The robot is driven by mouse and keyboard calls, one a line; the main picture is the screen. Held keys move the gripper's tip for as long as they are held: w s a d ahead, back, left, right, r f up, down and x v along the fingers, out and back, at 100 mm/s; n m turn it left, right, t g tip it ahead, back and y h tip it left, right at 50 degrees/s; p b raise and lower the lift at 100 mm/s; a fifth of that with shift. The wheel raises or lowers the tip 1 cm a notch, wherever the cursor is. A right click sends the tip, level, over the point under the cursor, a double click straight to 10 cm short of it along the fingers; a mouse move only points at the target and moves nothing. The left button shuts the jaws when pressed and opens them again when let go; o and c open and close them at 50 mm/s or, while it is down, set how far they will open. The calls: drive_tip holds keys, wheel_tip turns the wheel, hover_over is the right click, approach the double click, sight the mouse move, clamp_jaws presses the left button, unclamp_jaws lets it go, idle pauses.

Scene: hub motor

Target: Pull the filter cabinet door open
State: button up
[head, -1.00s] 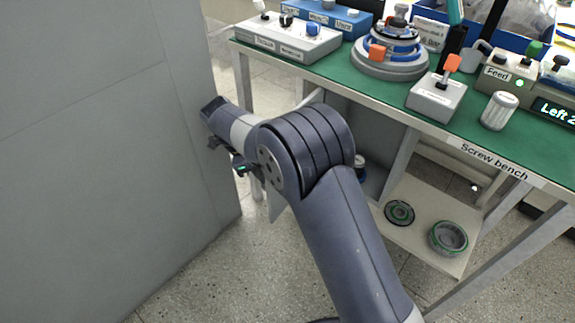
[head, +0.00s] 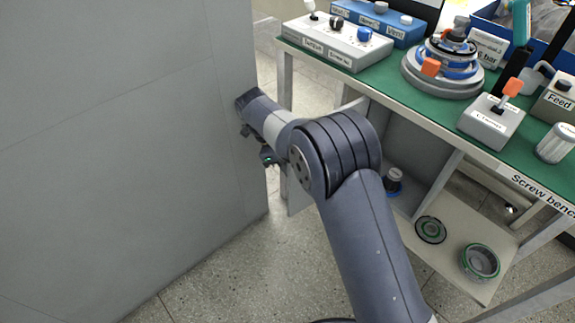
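A pale grey panel (head: 298,197), which looks like the filter cabinet door, stands out from under the bench, mostly behind my arm. Its thin top edge (head: 352,104) shows above my forearm. It appears at least partly open, but how far I cannot tell. The grey cabinet interior (head: 408,140) shows to the right, with a blue and white part (head: 394,181) inside. My gripper (head: 268,156) is at the far end of my arm, left of the panel. Its fingers are small and largely hidden, so neither their opening nor any contact with a handle can be made out.
A large grey wall (head: 120,150) fills the left, close to my wrist. The green-topped screw bench (head: 405,95) carries switch boxes and a round fixture (head: 442,75). A low shelf (head: 450,262) holds ring parts. Speckled floor (head: 240,275) is clear below my arm.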

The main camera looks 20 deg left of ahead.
drive_tip(key=shift+o, duration=0.7)
drive_tip(key=shift+r, duration=0.1)
drive_tip(key=p+v, duration=0.2)
drive_tip(key=v, duration=0.8)
drive_tip(key=shift+r, duration=0.3)
drive_tip(key=shift+a, duration=0.15)
